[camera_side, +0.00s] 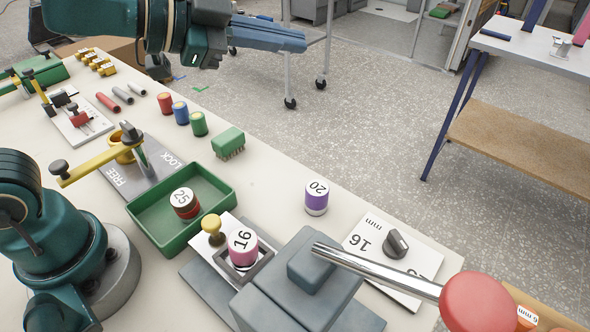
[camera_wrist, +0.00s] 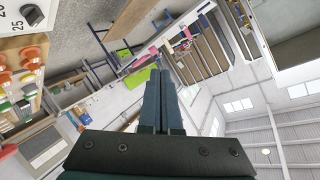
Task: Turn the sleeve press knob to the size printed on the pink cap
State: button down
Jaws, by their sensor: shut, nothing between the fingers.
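The pink cap (camera_side: 243,248), printed 16, stands upright in a square grey holder at the sleeve press (camera_side: 300,290), a grey block with a steel lever and red ball. The dark knob (camera_side: 397,243) sits on a white dial plate (camera_side: 365,236) right of the press. The plate reads 16 and mm; another number is partly hidden by the lever. I cannot tell surely which number the knob points at. The wrist view shows part of a white plate (camera_wrist: 12,9) reading 25. My gripper (camera_side: 300,42) is shut and empty, high behind the table; its fingers (camera_wrist: 164,78) touch.
A purple cap (camera_side: 317,198) marked 20 stands behind the press. The press lever extends low across the right front.

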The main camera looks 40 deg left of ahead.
jog(key=s+d+f+m+g+h, duration=0.2)
jog(key=d+f+m+g, duration=0.3)
jog(key=d+f, duration=0.1)
jog(key=m+g, duration=0.5)
send_near(387, 247)
jog(key=s+a+r, duration=0.3)
jog(key=s, duration=0.1)
jog(key=shift+y, duration=0.3)
jog(key=x, duration=0.9)
jog(key=shift+s+f, duration=0.1)
jog(key=shift+f, duration=0.25)
jog(key=shift+w+d+r, duration=0.1)
jog(key=shift+w+d, duration=0.15)
jog(key=shift+w, duration=0.25)
jog(key=shift+w+d+r, duration=0.1)
jog(key=shift+w+d, duration=0.15)
jog(key=shift+w, duration=0.25)
jog(key=shift+w+d, duration=0.4)
jog(key=shift+w, duration=0.35)
